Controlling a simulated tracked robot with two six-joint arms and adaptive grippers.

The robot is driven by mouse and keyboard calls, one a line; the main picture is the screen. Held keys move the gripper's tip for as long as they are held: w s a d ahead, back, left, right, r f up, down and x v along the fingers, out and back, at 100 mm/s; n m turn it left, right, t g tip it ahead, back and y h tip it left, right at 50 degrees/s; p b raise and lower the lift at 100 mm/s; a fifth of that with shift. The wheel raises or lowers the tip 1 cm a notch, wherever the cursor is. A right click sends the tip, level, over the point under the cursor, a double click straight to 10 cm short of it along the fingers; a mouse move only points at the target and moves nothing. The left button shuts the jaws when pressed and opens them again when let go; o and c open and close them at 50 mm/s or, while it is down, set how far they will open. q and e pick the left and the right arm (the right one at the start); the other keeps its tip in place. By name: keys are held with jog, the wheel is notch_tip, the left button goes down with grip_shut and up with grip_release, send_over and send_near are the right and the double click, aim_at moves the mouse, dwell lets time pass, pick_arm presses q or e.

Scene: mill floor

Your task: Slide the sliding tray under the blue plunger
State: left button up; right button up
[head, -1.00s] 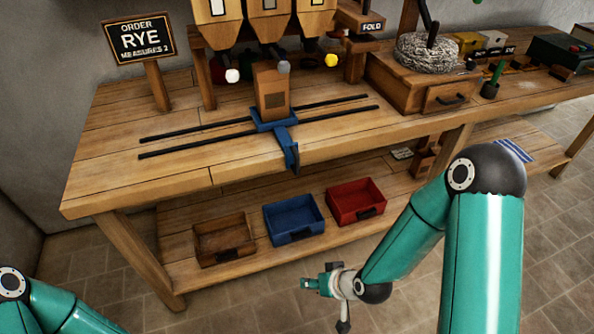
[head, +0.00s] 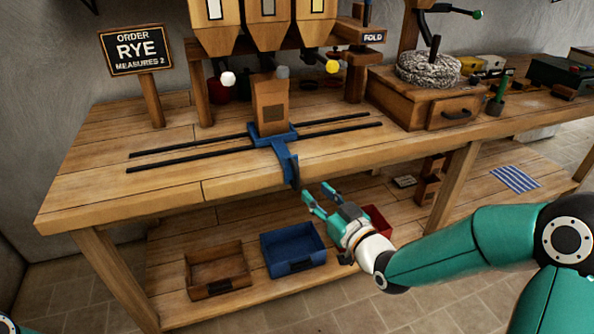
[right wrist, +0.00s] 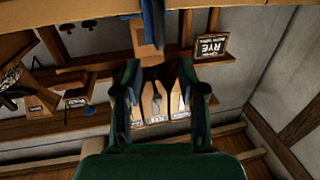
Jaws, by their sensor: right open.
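The sliding tray (head: 281,148) is blue, with a handle hanging over the table's front edge. It sits on two dark rails, and a wooden box (head: 271,104) stands on it. The plunger knobs above are white (head: 228,79), grey (head: 282,72) and yellow (head: 333,67); none looks clearly blue. The grey one is just above and behind the box. My right gripper (head: 317,193) is open and empty, just right of the tray's handle and slightly below it, apart from it. The right wrist view shows the handle (right wrist: 153,22) ahead of the open fingers (right wrist: 161,100). My left gripper is out of view.
The rails (head: 190,161) run clear on both sides of the tray. The order sign (head: 137,49) reads RYE, measures 2. A millstone on a drawer box (head: 395,100) stands to the right. A brown bin (head: 216,268), blue bin (head: 291,245) and partly hidden red bin (head: 378,222) lie on the lower shelf.

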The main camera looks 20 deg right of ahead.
aim_at(298, 175)
jog(key=p+x, duration=0.1)
jog(key=x, duration=0.8)
jog(key=shift+w+a+f, duration=0.1)
jog(key=shift+w+a, duration=0.05)
jog(key=shift+w, duration=0.2)
grip_shut()
